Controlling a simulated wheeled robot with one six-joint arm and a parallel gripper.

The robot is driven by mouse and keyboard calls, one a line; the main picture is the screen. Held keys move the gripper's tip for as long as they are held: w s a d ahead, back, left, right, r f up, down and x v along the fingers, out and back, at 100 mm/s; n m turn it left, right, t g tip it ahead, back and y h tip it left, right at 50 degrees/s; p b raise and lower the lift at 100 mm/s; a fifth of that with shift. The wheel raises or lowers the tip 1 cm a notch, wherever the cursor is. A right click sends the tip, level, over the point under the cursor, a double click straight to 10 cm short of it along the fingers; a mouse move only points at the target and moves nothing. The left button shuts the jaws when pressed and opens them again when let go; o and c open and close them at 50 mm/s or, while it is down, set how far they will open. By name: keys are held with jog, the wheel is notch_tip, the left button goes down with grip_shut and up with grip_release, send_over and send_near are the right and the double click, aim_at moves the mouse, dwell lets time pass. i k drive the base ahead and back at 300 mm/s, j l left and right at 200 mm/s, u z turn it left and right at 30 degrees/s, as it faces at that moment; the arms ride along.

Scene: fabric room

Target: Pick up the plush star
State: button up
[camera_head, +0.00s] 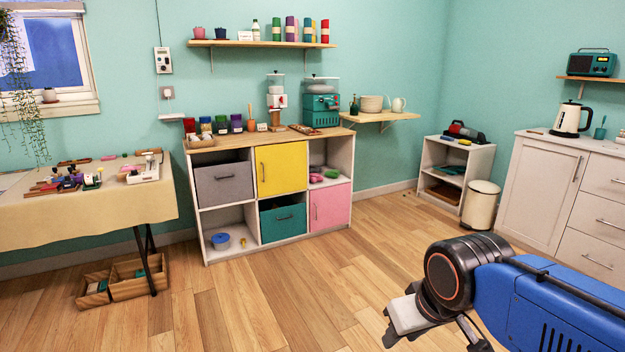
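I cannot make out a plush star anywhere in the head view. The shelf unit (205,165) in the middle has a grey bin, a yellow door, a teal drawer and a pink door. Its open compartments hold small items, among them a blue round container (221,241) at the lower left and some green and pink things (318,177) at the upper right. My gripper (402,322) is at the lower right, over the floor and well in front of the unit. Its fingers are mostly hidden, so its opening is unclear.
A cloth-covered table (80,214) with craft items stands at the left, with a wooden box (130,288) under it. A bin (481,205), a low shelf (436,160) and a white cabinet (540,186) stand at the right. The central wooden floor (290,290) is clear.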

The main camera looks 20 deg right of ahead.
aim_at(314, 178)
jog(key=i+l, duration=0.2)
jog(key=i, duration=0.4)
jog(key=i+l, duration=0.2)
jog(key=i, duration=0.4)
jog(key=i+l, duration=0.2)
jog(key=i, duration=0.45)
jog(key=i+l+z, duration=0.1)
jog(key=i, duration=0.5)
jog(key=i+l, duration=0.3)
jog(key=i, duration=0.3)
jog(key=i+l, duration=0.15)
jog(key=i, duration=0.45)
